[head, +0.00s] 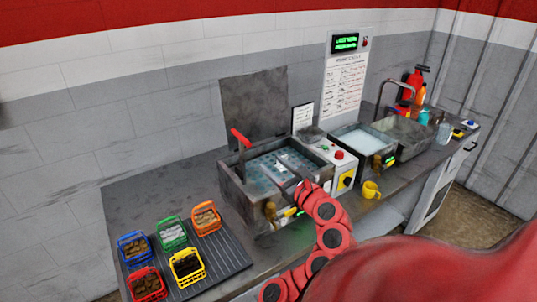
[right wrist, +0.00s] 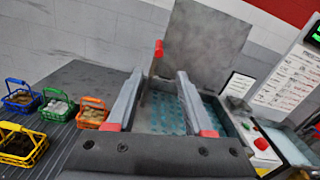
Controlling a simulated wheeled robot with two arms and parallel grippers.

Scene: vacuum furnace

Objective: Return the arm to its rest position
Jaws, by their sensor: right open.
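My right arm, red with dark joints, comes in from the lower right of the head view. Its right gripper (head: 288,175) is over the front right part of an open grey tank (head: 236,190). In the right wrist view the two grey fingers of this gripper (right wrist: 161,74) stand wide apart with nothing between them. The tank (right wrist: 215,108) and its bluish perforated inside show behind and between them. I cannot tell how high the fingers are above the tank. My left gripper is not in view.
The tank's grey lid (head: 254,105) stands raised, and a red handle (head: 240,138) sticks up at the left. Several coloured baskets stand on a ribbed mat (head: 225,255).

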